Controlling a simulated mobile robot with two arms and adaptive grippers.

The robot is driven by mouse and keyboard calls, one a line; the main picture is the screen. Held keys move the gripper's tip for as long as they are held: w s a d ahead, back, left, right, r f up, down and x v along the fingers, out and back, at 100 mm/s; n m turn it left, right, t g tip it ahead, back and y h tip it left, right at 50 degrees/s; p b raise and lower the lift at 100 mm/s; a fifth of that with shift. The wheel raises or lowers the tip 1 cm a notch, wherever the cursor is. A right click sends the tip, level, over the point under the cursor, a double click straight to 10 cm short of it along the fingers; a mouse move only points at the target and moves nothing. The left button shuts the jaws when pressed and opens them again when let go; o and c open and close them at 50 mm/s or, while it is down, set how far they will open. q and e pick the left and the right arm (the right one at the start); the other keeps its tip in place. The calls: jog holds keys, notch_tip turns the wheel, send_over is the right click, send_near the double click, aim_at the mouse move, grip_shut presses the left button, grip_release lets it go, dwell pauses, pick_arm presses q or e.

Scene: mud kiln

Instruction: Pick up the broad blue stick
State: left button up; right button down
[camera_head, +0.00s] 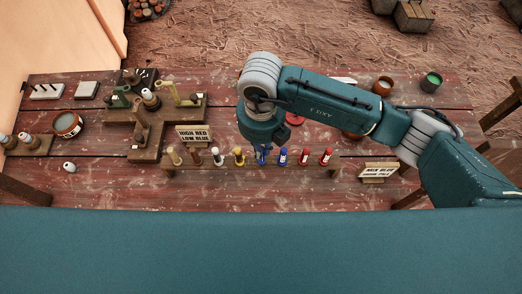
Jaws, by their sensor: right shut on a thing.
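A wooden rack (250,168) on the table holds a row of short upright sticks in several colours. My right gripper (262,156) points down over the middle of this row and is shut on a blue stick, mostly hidden by the gripper. I cannot tell whether that stick is clear of the rack. Another blue stick (283,157) stands just right of the gripper, with two red sticks (315,156) further right. My left gripper is not in view.
A sign reading "HIGH RED LOW BLUE" (194,136) stands behind the rack. Another sign (379,171) stands to its right. A wooden stand (140,138) and a round bowl (67,124) are at left. A green-filled pot (431,82) is at back right.

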notch_tip(320, 180, up, 20)
jog(key=b, duration=0.4)
jog(key=shift+f, duration=0.25)
jog(key=shift+b, duration=0.45)
